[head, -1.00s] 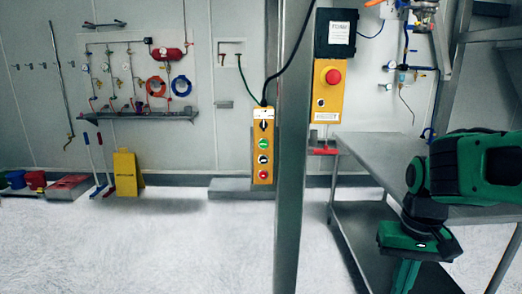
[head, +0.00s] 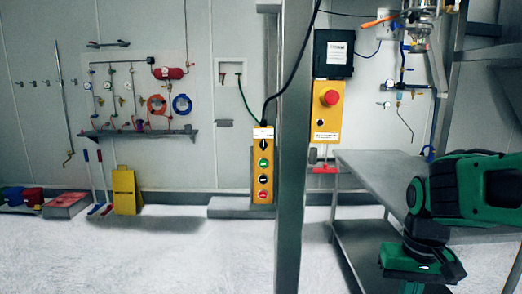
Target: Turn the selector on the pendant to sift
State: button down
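The yellow pendant (head: 263,172) hangs upright from a black cable, just left of the grey steel post. On its face, from top to bottom, are a black selector knob (head: 263,144), a green button, a black button and a red button. The lettering around the selector is too small to read. My green arm is at the lower right, in front of the steel table. My gripper (head: 412,287) is cut off at the bottom edge, well right of and below the pendant, so its fingers are not clear.
The steel post (head: 290,160) stands between the pendant and my arm. Beyond it are a yellow emergency-stop box (head: 327,118) and a steel table (head: 375,172). A yellow floor sign (head: 125,192) stands at the left wall.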

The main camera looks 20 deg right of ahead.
aim_at(263, 145)
jog(key=z, duration=1.65)
jog(key=k, duration=1.55)
jog(key=u, duration=1.1)
jog(key=i, duration=1)
jog(key=z, duration=0.05)
